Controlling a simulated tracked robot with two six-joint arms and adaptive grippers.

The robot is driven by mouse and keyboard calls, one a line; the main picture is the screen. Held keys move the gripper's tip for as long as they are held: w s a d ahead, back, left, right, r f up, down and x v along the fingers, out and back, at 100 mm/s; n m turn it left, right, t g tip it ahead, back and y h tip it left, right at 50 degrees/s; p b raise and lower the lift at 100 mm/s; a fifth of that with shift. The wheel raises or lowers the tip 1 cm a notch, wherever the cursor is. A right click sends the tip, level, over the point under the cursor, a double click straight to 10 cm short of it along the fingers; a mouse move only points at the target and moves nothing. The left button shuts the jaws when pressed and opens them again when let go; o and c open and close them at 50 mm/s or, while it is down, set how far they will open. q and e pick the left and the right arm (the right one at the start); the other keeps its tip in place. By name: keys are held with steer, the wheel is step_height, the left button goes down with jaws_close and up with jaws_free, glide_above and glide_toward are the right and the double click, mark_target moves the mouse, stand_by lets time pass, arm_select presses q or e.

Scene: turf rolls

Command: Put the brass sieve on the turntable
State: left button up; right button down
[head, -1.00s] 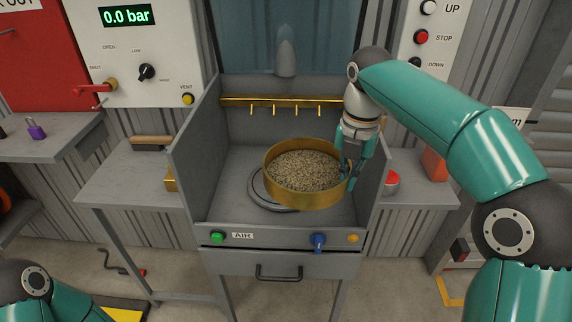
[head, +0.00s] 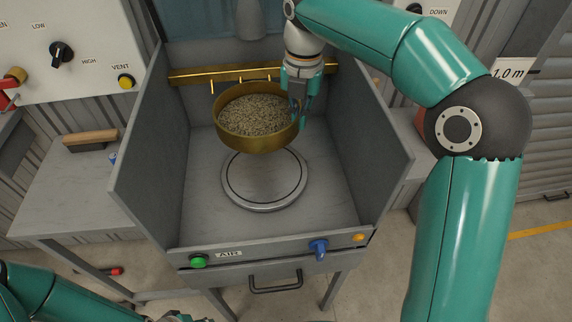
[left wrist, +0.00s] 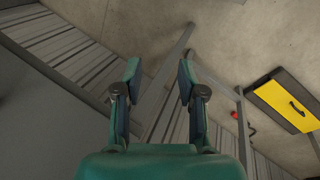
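The brass sieve (head: 256,139), a round pan filled with coarse grains, hangs roughly level inside the grey booth. My right gripper (head: 299,113) is shut on its right rim. The turntable (head: 263,197), a flat grey disc with a dark ring, lies on the booth floor. In the head view the sieve appears above the turntable's far edge, with a gap beneath it; its exact height is hard to tell. My left gripper (left wrist: 159,75) is open and empty in the left wrist view, away from the booth, with floor and table legs beyond it.
Grey side walls (head: 152,150) enclose the booth left and right. A brass rail with hooks (head: 190,74) runs along its back. A front panel carries a green button (head: 198,261) and a blue valve (head: 318,249). A wooden-handled brush (head: 90,139) lies on the left side table.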

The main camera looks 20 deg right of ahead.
mark_target(297, 178)
step_height(297, 178, down, 17)
steer(key=shift+f+b, duration=0.15)
steer(key=shift+b, duration=0.5)
steer(key=c, duration=1.8)
jaws_free()
steer(key=shift+s+f, duration=0.1)
steer(key=o, duration=0.5)
step_height(297, 178, up, 12)
steer(key=shift+s+d+r+p, duration=0.1)
steer(key=shift+d+r+p, duration=0.05)
steer(key=shift+p, duration=0.3)
